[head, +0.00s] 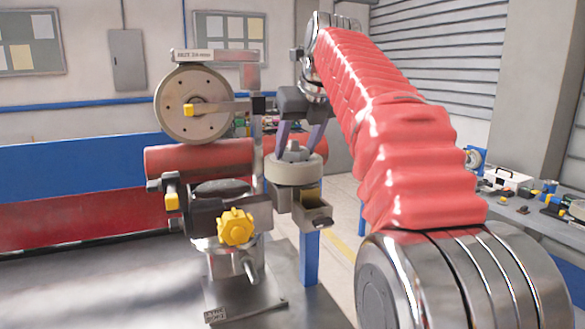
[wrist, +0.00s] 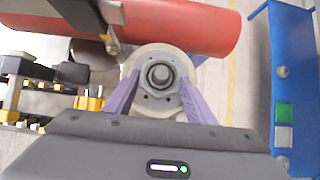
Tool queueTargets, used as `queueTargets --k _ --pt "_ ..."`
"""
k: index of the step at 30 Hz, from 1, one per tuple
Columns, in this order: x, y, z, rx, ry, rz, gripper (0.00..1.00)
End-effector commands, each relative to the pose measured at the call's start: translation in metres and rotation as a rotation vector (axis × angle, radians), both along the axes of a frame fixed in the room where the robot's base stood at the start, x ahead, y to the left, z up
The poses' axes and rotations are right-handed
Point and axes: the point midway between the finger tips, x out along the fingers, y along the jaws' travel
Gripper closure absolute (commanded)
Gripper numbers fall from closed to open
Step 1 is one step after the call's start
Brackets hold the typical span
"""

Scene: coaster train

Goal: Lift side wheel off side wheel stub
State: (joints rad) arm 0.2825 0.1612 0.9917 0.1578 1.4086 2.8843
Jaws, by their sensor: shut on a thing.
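The side wheel (head: 293,173) is a thick cream ring lying flat, with a grey hub on top, right of the red tube. In the wrist view the side wheel (wrist: 160,103) is seen face-on, with a round metal tip in its bolted hub. My gripper (head: 297,146) comes down from above, its two purple fingers shut on the wheel from either side. In the wrist view my gripper (wrist: 160,80) has one finger on each side of the hub. The side wheel stub is not clearly distinguishable; I cannot tell whether the wheel still sits on it.
A red tube (head: 225,157) lies close left of the wheel. A large upright wheel (head: 185,115) stands above it. A blue beam (wrist: 290,60) is at right in the wrist view.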

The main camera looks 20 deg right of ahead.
Motion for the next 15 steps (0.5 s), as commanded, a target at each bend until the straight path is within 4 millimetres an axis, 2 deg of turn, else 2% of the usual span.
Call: queueTargets --k 1,2,11,15 --pt "-0.0004 0.0003 0.0047 -0.002 -0.011 0.0 1.0" --pt "-0.0004 0.0003 0.0046 -0.002 -0.011 0.0 0.49" --pt "-0.0001 0.0001 0.0017 -0.001 -0.004 -0.001 0.28" --pt "0.0 0.0 0.001 -0.001 -0.003 -0.001 0.28"
